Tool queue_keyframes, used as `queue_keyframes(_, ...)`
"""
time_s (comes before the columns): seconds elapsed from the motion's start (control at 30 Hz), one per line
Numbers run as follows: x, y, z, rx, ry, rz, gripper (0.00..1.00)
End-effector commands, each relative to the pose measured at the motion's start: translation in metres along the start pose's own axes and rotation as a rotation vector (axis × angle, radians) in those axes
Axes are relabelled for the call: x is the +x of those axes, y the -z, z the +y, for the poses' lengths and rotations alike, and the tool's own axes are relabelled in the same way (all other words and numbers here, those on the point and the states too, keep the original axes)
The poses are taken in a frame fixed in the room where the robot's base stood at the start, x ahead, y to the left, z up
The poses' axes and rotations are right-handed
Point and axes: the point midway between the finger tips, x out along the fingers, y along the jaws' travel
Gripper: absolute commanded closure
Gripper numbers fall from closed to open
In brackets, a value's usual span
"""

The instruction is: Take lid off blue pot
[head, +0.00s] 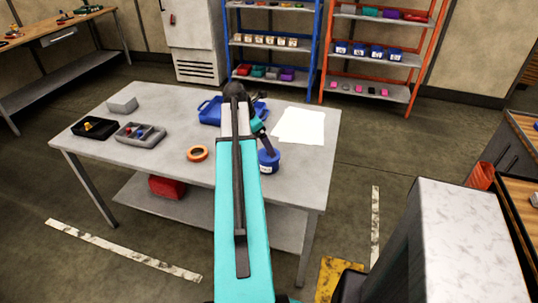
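The blue pot (268,166) stands upright on the grey table (180,105), near its front edge and just right of my arm. It has a white label low on its side. My gripper (267,149) is dark and points down at the top of the pot. Its fingertips are at or just above the pot's top. They are too small to show whether they are open or shut, or whether they touch the lid. The lid cannot be told apart from the pot at this size.
An orange tape ring (197,153), a grey tray (140,134), a black tray (93,127), a grey block (122,104), a blue tray (211,110) and white paper (299,126) lie on the table. A red box (166,187) sits on the lower shelf.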

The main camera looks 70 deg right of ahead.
Motion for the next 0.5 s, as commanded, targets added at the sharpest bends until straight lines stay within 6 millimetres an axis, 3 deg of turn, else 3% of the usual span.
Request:
queue_keyframes(0.27,0.004,0.000,0.000,0.000,0.002,0.000,0.06)
queue_keyframes(0.5,0.022,0.001,-0.001,0.000,0.003,0.001,0.06)
